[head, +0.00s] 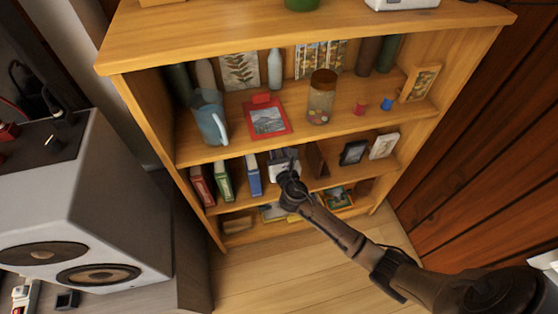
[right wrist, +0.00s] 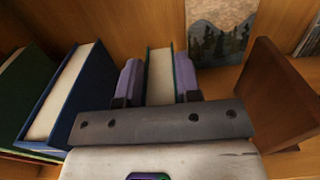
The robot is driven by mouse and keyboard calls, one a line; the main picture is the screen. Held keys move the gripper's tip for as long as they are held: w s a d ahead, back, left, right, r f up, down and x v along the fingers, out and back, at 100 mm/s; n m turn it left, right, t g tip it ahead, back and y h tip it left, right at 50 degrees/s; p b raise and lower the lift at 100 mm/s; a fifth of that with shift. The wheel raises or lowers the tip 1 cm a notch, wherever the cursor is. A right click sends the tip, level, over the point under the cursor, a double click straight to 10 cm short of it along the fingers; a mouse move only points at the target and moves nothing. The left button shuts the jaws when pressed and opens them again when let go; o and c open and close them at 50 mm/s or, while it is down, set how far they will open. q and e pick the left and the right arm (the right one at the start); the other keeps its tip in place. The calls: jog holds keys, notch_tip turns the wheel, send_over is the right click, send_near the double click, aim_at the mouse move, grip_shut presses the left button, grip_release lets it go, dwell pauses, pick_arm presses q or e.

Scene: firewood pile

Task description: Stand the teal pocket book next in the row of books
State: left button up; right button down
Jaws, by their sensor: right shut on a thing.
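In the right wrist view the teal pocket book (right wrist: 161,75) is upright with cream page edges towards me, between the two purple fingers of my right gripper (right wrist: 160,82), which is shut on it. A gap separates it from the blue book (right wrist: 66,95) on its left. Its lower end is hidden, so I cannot tell whether it touches the shelf. The row there is a red book (head: 202,186), a green book (head: 224,180) and the blue book (head: 253,175). My left gripper is not in view.
A wooden upright panel (right wrist: 277,95) stands right of the held book. Beyond it on that shelf are a dark frame (head: 353,153) and a white frame (head: 384,146). The shelf board above (head: 350,122) holds a jug (head: 209,119), a red frame (head: 267,119) and a jar (head: 320,100).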

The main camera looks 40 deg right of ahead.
notch_tip(320, 180, down, 4)
jog(key=b, duration=0.2)
jog(key=shift+r+b, duration=0.15)
jog(key=shift+b, duration=0.25)
jog(key=shift+r, duration=0.1)
jog(key=c, duration=1.3)
grip_release()
jog(key=shift+f, duration=0.2)
jog(key=o, duration=0.5)
jog(key=shift+r, duration=0.1)
